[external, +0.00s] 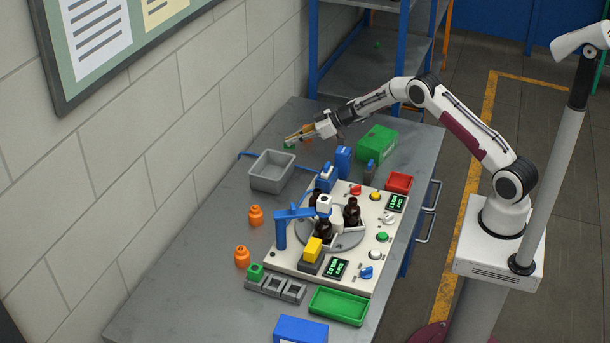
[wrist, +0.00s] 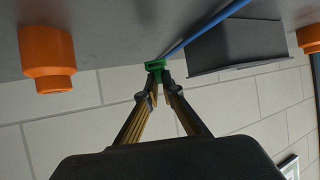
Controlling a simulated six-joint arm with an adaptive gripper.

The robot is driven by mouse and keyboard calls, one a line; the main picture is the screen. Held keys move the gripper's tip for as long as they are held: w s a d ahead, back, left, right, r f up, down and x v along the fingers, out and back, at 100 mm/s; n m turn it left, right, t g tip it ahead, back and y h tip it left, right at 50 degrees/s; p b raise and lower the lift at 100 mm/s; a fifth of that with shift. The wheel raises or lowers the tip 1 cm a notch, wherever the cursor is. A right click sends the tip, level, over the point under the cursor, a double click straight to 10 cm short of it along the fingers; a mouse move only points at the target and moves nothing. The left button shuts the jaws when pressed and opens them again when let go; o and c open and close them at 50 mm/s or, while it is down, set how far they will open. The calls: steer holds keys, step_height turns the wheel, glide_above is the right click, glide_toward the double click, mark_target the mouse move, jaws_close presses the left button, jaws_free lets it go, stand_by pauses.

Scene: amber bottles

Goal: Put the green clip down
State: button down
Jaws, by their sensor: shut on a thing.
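The green clip (external: 289,145) is a small green piece at the tips of my gripper (external: 291,138), over the far left part of the bench near the wall. In the wrist view, the clip (wrist: 155,65) sits at the fingertips of my gripper (wrist: 158,74), which is shut on it. The fingers partly hide the clip. I cannot tell whether the clip touches the bench top.
A grey bin (external: 254,180) stands close by, with a blue rod (wrist: 208,27) beside it. Orange bottle-like pieces (external: 255,216) stand along the wall side. The machine plate (external: 285,262) with amber bottles (external: 352,212) and a green box (external: 377,143) occupy the right side.

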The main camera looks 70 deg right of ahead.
mark_target(293, 146)
steer(key=shift+f, duration=1.85)
steer(key=shift+f, duration=0.1)
steer(key=c, duration=2.2)
jaws_free()
